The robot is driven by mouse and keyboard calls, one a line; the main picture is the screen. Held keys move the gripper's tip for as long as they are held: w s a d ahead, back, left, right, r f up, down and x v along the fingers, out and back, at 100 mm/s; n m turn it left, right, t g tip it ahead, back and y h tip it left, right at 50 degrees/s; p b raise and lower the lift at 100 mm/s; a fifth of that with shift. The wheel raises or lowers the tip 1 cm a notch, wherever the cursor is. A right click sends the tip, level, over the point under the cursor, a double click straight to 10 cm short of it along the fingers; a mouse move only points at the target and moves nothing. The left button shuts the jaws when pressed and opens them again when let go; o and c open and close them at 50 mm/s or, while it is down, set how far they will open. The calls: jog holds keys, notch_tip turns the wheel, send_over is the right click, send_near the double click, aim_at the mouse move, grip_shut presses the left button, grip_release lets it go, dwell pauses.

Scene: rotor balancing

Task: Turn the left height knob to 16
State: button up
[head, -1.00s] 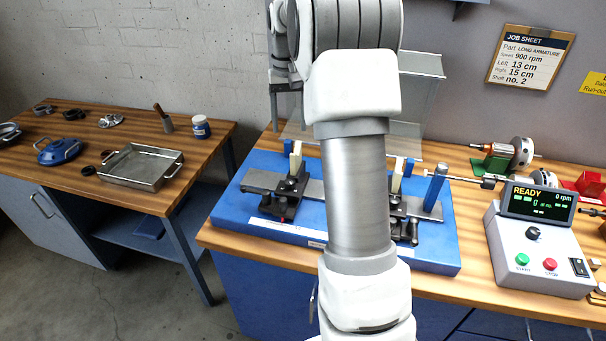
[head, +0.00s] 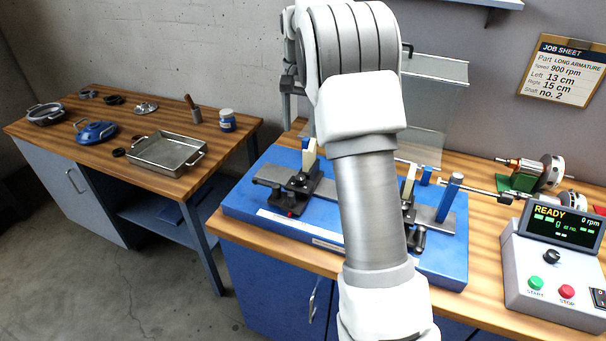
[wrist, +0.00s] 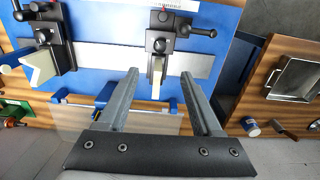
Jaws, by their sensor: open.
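The left support (head: 297,184) is a dark block with a cream and blue upright, on a grey rail across the blue machine bed (head: 235,207). It also shows in the wrist view (wrist: 160,42), with a round black knob (wrist: 162,16) on top and a black ball-ended lever to its right. I cannot tell which is the height knob, and no scale reading is legible. The right support (wrist: 48,45) shows at the left of the wrist view. My gripper (wrist: 160,74) is open and empty, its fingers apart on either side of the left support's cream upright in the picture. My arm hides it in the head view.
A clear guard sheet (wrist: 120,118) stands behind the bed. A control box (head: 555,275) reads READY, 0 rpm, at right. The job sheet (head: 561,70) says Left 13 cm, Right 15 cm. A side table at left holds a metal tray (head: 168,153), a jar (head: 227,121) and several other items.

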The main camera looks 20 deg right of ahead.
aim_at(300, 177)
notch_tip(300, 177, down, 16)
jog(key=shift+r, duration=0.2)
grip_shut()
dwell(0.5)
